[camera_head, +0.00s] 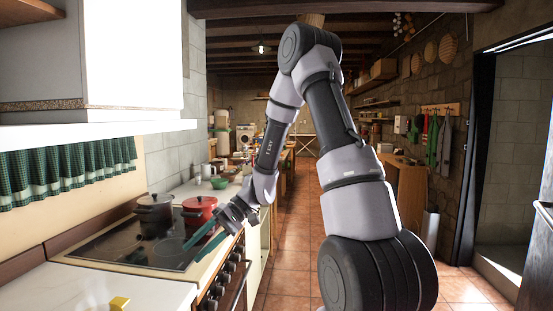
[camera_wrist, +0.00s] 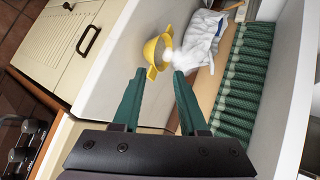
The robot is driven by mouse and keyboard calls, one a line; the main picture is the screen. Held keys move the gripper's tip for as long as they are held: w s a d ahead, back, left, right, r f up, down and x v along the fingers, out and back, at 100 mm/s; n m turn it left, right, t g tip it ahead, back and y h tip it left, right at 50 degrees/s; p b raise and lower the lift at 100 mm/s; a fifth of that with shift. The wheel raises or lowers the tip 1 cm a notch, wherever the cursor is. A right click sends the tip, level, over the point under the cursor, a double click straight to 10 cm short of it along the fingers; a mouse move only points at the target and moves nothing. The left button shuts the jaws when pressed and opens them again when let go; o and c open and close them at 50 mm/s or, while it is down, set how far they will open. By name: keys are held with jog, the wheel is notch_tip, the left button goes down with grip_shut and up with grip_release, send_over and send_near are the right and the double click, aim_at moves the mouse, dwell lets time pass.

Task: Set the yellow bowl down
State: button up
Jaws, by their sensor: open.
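The yellow bowl (camera_wrist: 151,52) rests on the pale counter in the wrist view, just beyond my fingertips. A lug sticks out at each end, and it looks tipped or foreshortened; I cannot tell which. In the head view only a small part of the yellow bowl (camera_head: 119,303) shows at the bottom edge, on the white counter (camera_head: 75,288). My gripper (camera_head: 190,256) is open and empty, above the right front of the stove top and apart from the bowl. Its two green fingers (camera_wrist: 158,82) are spread in the wrist view.
A dark pot (camera_head: 155,215) and a red pot (camera_head: 199,211) stand at the back of the black stove top (camera_head: 125,247). A crumpled white bag (camera_wrist: 202,38) lies close beside the bowl. A green checked curtain (camera_head: 65,172) hangs along the wall.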

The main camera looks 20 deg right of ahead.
jog(key=s+d+r+m+t+h, duration=0.3)
jog(key=d+r, duration=0.5)
jog(key=r, duration=0.3)
jog(key=s+d+r+m+t+h, duration=0.3)
jog(key=s+d+r+t+h, duration=0.3)
jog(key=r, duration=0.6)
jog(key=s+d+t, duration=0.1)
jog(key=s+d, duration=0.1)
jog(key=s, duration=0.1)
jog(key=shift+s+r+t, duration=0.25)
jog(key=shift+r+t, duration=0.05)
jog(key=shift+a, duration=0.1)
